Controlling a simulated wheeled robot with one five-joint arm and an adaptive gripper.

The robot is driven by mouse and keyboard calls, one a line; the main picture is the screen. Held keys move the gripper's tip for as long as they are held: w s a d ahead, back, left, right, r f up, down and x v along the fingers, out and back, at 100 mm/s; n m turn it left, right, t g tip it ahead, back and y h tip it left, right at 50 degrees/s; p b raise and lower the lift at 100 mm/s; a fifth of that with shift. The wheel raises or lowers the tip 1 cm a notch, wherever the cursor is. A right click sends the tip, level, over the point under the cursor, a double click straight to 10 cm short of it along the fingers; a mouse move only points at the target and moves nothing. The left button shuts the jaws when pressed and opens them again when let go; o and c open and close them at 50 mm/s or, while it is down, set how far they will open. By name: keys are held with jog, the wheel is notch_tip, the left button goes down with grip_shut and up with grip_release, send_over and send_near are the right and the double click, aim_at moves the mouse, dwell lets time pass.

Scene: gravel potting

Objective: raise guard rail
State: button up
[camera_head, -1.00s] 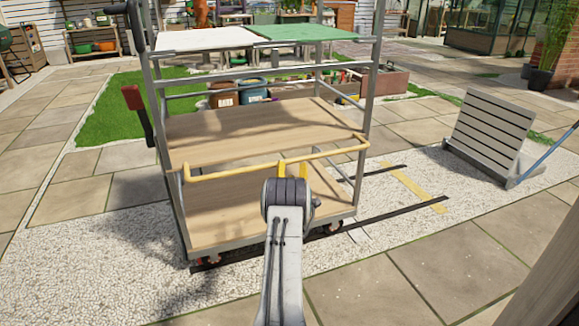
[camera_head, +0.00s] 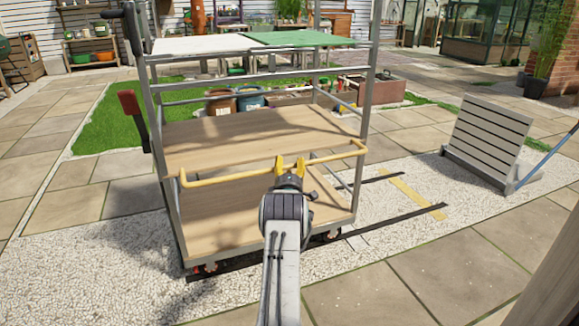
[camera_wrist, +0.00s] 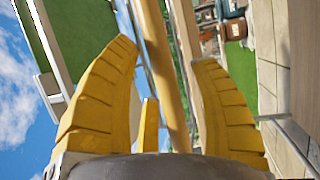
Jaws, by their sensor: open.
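The guard rail (camera_head: 225,177) is a yellow bar across the near side of a grey metal trolley, below the front edge of its middle shelf in the head view. My gripper (camera_head: 290,164) is at the rail, right of its middle, with yellow fingers pointing up and away. In the wrist view the rail (camera_wrist: 163,65) runs lengthwise between the spread fingers of my gripper (camera_wrist: 168,75). The fingers are open and not closed on it. Whether any finger touches the rail I cannot tell.
The trolley's wooden middle shelf (camera_head: 250,136) and lower shelf (camera_head: 225,212) are empty. A green panel (camera_head: 300,38) lies on top. A red-handled lever (camera_head: 130,103) is on the left post. A slatted grey ramp (camera_head: 488,140) stands to the right. Dark rails lie on the gravel.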

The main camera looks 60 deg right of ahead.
jog(key=shift+o, duration=0.2)
grip_shut()
dwell(0.3)
jog(key=shift+r+p, duration=0.25)
jog(key=shift+p, duration=0.1)
jog(key=shift+r, duration=0.1)
